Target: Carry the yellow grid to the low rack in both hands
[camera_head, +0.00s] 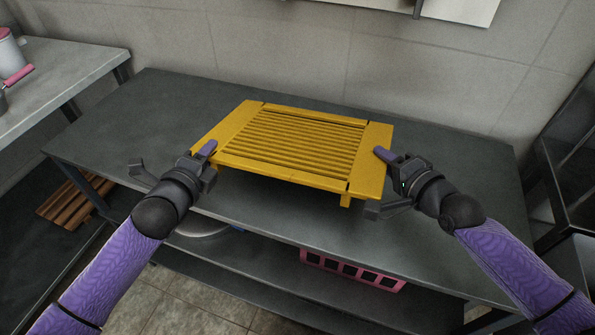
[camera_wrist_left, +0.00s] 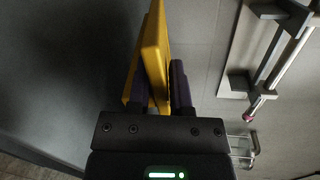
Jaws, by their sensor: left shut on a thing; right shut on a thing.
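The yellow grid (camera_head: 295,138) is a slatted panel with broad end boards and short legs, roughly level over the dark table. I cannot tell whether its legs touch the top. My left gripper (camera_head: 205,157) is shut on its left end board, and my right gripper (camera_head: 385,160) is shut on its right end board. In the left wrist view the board of the grid (camera_wrist_left: 155,50) stands between the two dark fingers of my left gripper (camera_wrist_left: 160,85). The lower fingers are partly hidden in the head view. I cannot tell which shelf is the low rack.
The dark table (camera_head: 440,155) has free room on both sides of the grid. Its lower shelf (camera_head: 260,278) holds a pink crate (camera_head: 350,272). A black shelf frame (camera_head: 565,165) stands at the right, a grey counter (camera_head: 55,80) at the left. A wooden slatted piece (camera_head: 72,203) lies low left.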

